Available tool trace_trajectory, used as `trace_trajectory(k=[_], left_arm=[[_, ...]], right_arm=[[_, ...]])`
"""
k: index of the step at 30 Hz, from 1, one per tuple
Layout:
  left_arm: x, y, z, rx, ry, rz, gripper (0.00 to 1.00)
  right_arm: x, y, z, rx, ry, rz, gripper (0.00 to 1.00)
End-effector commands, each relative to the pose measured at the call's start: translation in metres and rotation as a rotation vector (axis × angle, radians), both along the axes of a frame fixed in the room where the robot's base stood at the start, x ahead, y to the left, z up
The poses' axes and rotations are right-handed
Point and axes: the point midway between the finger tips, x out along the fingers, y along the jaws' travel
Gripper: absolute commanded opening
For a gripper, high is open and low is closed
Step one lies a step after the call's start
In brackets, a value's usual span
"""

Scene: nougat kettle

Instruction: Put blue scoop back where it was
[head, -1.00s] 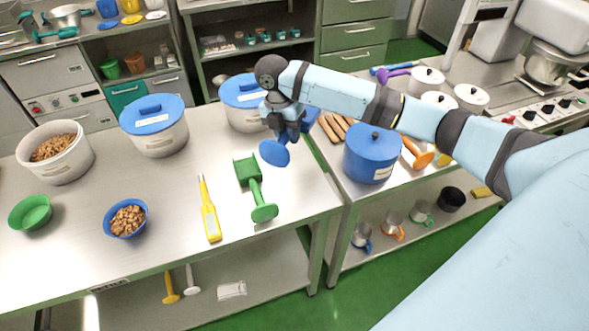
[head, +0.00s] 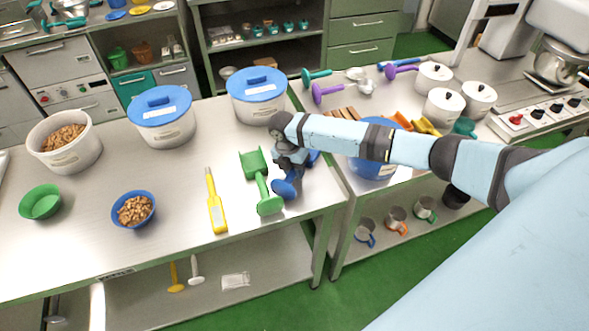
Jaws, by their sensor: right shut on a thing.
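My right gripper (head: 290,172) is shut on the blue scoop (head: 286,188). It holds the scoop low at the right part of the left steel table (head: 90,235). The scoop's round blue end faces the front edge, and part of its blue head shows just right of the gripper. The gripper hides the middle of the scoop. I cannot tell whether the scoop touches the table. A green scoop (head: 268,205) lies close to its left. My left gripper is not in view.
A yellow thermometer-like tool (head: 216,205) lies left of the green scoop. Blue-lidded tubs (head: 165,128) stand behind. A blue bowl of nuts (head: 133,209), a green bowl (head: 40,203) and a nut-filled tub (head: 66,150) are left. My arm passes over a blue pot (head: 372,170) on the right table.

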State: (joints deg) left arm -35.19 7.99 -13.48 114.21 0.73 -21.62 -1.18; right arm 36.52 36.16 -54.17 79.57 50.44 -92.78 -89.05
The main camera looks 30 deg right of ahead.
Motion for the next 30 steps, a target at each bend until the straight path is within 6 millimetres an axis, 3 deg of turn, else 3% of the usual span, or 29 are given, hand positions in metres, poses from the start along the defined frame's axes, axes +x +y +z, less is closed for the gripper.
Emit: trace_trajectory(k=[9, 10, 13, 23, 30], left_arm=[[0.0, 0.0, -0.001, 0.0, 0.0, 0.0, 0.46], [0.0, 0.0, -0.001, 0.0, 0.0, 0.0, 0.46], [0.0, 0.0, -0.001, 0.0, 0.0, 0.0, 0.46], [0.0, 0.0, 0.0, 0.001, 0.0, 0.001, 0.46], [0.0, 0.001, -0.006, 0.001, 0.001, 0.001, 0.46]], right_arm=[[0.0, 0.0, -0.002, 0.0, 0.0, 0.0, 0.0], [0.0, 0.0, -0.003, 0.0, 0.0, 0.0, 0.28], [0.0, 0.0, -0.002, 0.0, 0.0, 0.0, 0.51], [0.0, 0.0, 0.001, 0.001, -0.001, 0.0, 0.51], [0.008, 0.005, 0.036, 0.002, -0.005, 0.001, 0.51]])
